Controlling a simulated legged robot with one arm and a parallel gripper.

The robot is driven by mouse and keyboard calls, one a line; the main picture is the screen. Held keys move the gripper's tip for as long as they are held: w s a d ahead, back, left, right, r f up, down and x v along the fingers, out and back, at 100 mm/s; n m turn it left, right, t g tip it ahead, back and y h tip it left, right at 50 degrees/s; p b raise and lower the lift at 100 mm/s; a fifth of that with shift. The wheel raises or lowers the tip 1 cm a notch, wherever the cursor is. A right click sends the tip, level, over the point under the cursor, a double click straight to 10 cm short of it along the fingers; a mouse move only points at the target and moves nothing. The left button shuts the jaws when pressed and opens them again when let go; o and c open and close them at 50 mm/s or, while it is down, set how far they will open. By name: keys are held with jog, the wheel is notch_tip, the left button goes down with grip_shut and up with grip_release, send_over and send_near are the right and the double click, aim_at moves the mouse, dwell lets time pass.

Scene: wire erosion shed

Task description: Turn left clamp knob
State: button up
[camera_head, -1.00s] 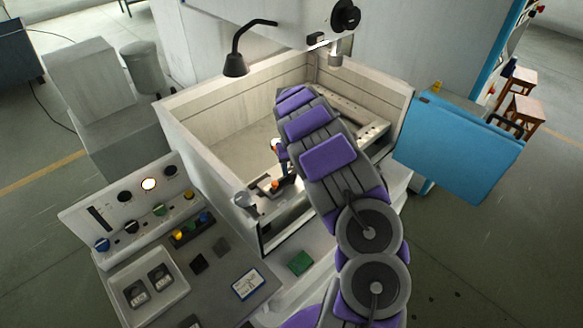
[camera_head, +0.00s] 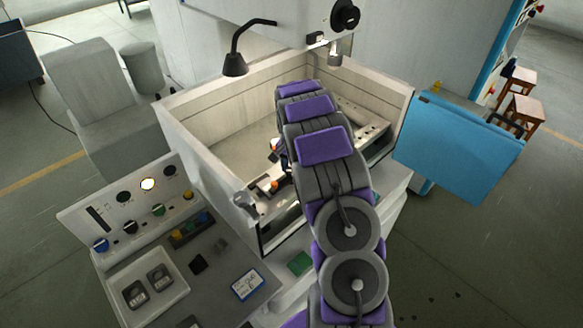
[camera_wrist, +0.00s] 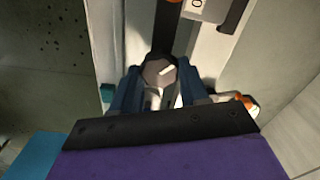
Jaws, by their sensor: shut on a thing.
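In the wrist view, a dark round knob (camera_wrist: 159,70) with a pale line mark on its top sits between the two blue fingers of my gripper (camera_wrist: 160,76). The fingers are shut on its sides. The pale mark slants up to the right. I take this to be the left clamp knob; only one knob shows closely here. In the head view, my arm hides most of my gripper and the knob. A small orange part (camera_head: 275,186) shows on the clamp rail just left of my arm.
The pale tank walls (camera_head: 198,148) enclose the work area. A lamp (camera_head: 235,66) hangs over the back wall, and a machine head (camera_head: 335,58) hangs above. A control panel (camera_head: 150,225) stands at front left. A blue door panel (camera_head: 455,150) is at right.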

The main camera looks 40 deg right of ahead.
jog(key=m, duration=0.6)
jog(key=shift+r, duration=0.1)
jog(key=m, duration=0.6)
jog(key=shift+m, duration=0.4)
dwell(0.3)
jog(key=o, duration=1.1)
jog(key=shift+c, duration=0.2)
notch_tip(320, 180, up, 17)
jog(key=shift+p, duration=0.35)
jog(key=shift+r, duration=0.1)
